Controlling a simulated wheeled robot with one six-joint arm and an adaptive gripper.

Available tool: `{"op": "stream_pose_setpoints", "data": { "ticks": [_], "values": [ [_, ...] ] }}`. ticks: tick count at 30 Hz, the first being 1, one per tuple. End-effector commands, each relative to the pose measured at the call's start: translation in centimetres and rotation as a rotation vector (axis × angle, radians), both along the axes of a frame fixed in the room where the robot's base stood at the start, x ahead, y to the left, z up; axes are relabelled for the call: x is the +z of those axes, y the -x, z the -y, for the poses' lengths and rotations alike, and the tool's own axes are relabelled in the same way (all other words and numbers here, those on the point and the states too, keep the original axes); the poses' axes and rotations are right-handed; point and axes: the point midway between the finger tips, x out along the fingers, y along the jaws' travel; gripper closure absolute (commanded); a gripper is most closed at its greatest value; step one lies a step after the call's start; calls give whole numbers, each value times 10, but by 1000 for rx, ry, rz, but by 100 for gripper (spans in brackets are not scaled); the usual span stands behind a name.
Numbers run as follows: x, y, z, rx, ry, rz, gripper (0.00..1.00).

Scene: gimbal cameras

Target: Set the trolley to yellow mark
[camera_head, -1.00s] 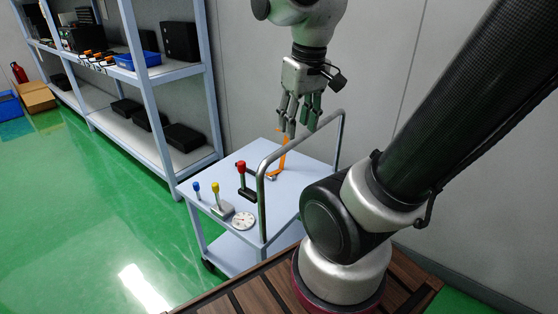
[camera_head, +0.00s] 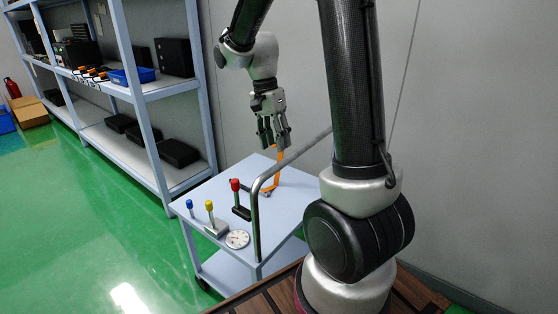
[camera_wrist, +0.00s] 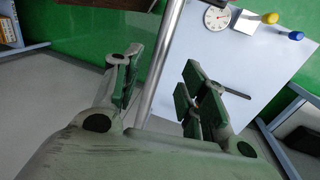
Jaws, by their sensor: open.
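The trolley (camera_head: 222,264) is pale blue-grey, with a flat top and a bent metal handle bar (camera_head: 256,215) on its near side. Its top carries a red-knobbed lever (camera_head: 235,186), a yellow-knobbed post (camera_head: 210,205), a blue-knobbed post (camera_head: 190,204) and a round white dial (camera_head: 237,239). An orange bent piece (camera_head: 277,172) stands beyond the red lever. My gripper (camera_head: 272,140) is open above the trolley's far part. In the wrist view the handle bar (camera_wrist: 162,70) runs between my fingers (camera_wrist: 160,88); I cannot tell its depth. No yellow mark shows on the floor.
A metal shelf rack (camera_head: 150,130) stands left of the trolley, with dark boxes and a blue bin (camera_head: 132,77). A grey wall (camera_head: 300,60) is behind. The green floor (camera_head: 90,220) is open at the left. A cardboard box (camera_head: 30,112) lies far left.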

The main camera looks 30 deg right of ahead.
Motion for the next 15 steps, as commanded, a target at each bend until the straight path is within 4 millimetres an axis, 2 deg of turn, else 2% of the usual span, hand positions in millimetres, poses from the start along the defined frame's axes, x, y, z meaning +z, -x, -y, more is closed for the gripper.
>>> {"op": "stream_pose_setpoints", "data": {
  "ticks": [3,9,15],
  "values": [
    [-21,5,1,2,0,-6,58],
    [-51,10,4,3,0,-4,58],
    [-63,12,4,4,-1,0,58]
  ]
}}
